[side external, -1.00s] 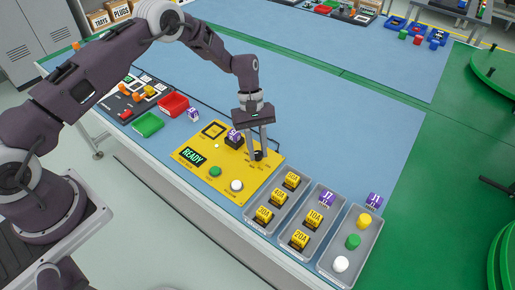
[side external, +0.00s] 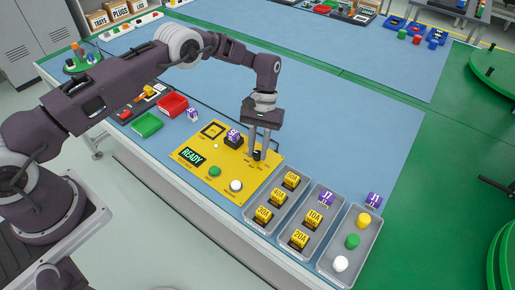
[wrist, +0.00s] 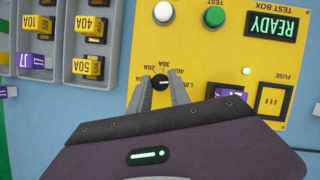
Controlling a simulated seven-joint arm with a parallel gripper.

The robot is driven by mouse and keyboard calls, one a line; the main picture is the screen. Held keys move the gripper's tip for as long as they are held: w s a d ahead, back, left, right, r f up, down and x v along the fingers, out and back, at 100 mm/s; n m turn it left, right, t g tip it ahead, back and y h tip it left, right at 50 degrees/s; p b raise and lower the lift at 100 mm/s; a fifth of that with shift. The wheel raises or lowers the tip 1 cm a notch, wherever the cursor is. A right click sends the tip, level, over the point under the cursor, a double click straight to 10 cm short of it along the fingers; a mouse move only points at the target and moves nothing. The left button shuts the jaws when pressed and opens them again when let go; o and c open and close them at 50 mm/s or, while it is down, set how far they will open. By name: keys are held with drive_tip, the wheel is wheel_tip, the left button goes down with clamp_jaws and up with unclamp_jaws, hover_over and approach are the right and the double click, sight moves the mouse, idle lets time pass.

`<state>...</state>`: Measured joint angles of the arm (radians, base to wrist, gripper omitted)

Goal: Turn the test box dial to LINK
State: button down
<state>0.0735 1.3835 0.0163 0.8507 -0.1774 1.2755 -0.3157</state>
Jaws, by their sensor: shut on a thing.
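The yellow test box (side external: 212,185) lies on the blue bench; its display (side external: 193,157) reads READY. The black dial (wrist: 160,83) sits on the panel with current labels and a partly hidden LINK label around it. A short white mark on the dial points to the right in the wrist view, toward the LINK side. My gripper (wrist: 160,88) points down over the dial, with one finger on each side, shut on it. The side view shows my gripper (side external: 260,153) at the box's right part; the fingers partly hide the dial there.
Grey trays (side external: 263,216) with yellow fuses, a purple piece and coloured caps stand right of the box. A purple block (side external: 233,135) sits on the box near my gripper. Green (side external: 147,124) and red (side external: 172,103) bins stand to the left.

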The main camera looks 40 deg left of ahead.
drive_tip(key=shift+m+y, duration=0.4)
drive_tip(key=shift+m, duration=0.6)
drive_tip(key=c, duration=1.2)
unclamp_jaws()
drive_tip(key=v, duration=0.7)
drive_tip(key=shift+d, duration=0.1)
